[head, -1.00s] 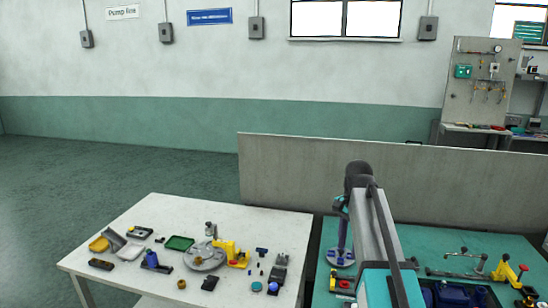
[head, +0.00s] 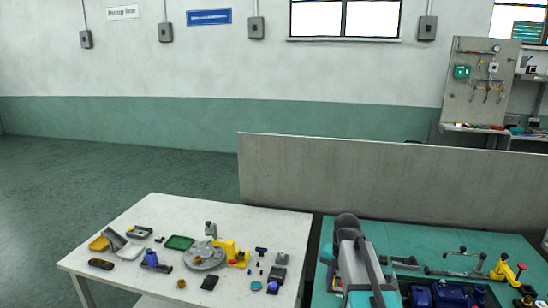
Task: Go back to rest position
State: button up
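My arm (head: 352,262) shows at the lower right of the head view, folded low over the green-topped bench (head: 425,243). Its dark rounded joint stands near the bench's back left. My gripper cannot be seen; it is out of view or hidden behind the arm. Whether it holds anything does not show.
A white table (head: 150,212) on the left carries a grey round plate (head: 204,256), a yellow fixture (head: 238,255), a green tray (head: 179,242) and small parts. Blue parts (head: 450,294) and a yellow clamp (head: 503,268) are on the green bench. A grey partition (head: 390,185) stands behind.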

jog(key=s+a+f+n+g+b, duration=0.1)
jog(key=s+f+n+g+b, duration=0.1)
jog(key=s+f, duration=1.1)
jog(key=s+a+f+n+g+b, duration=0.1)
jog(key=s+f+n+g+b, duration=0.1)
jog(key=s+f, duration=1.1)
jog(key=s+a+f+n+g+b, duration=0.1)
jog(key=s+f+n+b, duration=0.2)
jog(key=s+f, duration=1)
notch_tip(320, 180, down, 10)
jog(key=b, duration=0.3)
jog(key=shift+s+a+r+n+g, duration=0.2)
jog(key=shift+s+a+n+g, duration=0.1)
jog(key=shift+a+g, duration=0.1)
